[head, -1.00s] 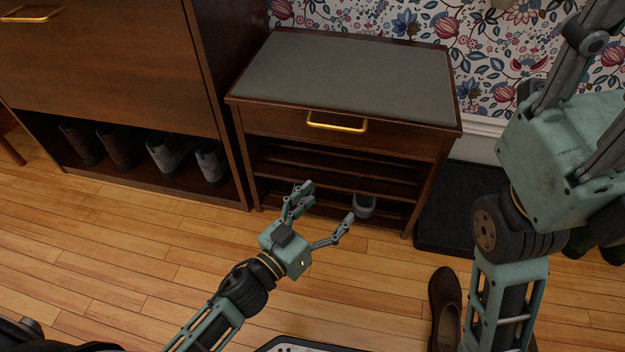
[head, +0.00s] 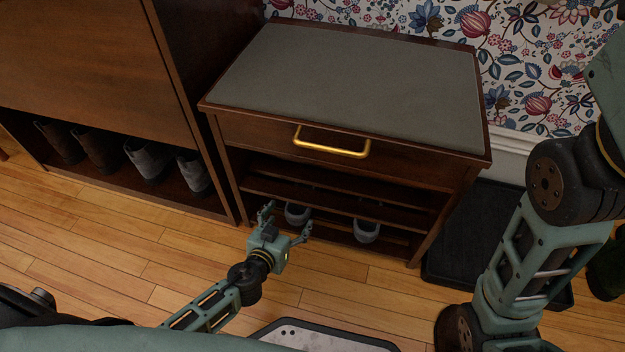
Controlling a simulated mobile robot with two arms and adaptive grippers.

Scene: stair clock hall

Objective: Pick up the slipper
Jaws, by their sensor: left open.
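Two grey slippers sit on the low shelf of the bench: a left one (head: 298,214) and a right one (head: 367,231). Each shows only its near end, with the rest back under the shelf above. My left gripper (head: 287,219) is open and empty just in front of the left slipper, its fingers spread toward the shelf. In this view the fingers overlap the slipper's edge; I cannot tell whether they touch it. My right arm comes in at the right, and its gripper is out of view.
The bench (head: 355,93) has a grey cushion, a drawer with a brass handle (head: 331,143) and slatted shelves. A cabinet with several boots (head: 147,160) stands left. A black tray (head: 470,235) lies right.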

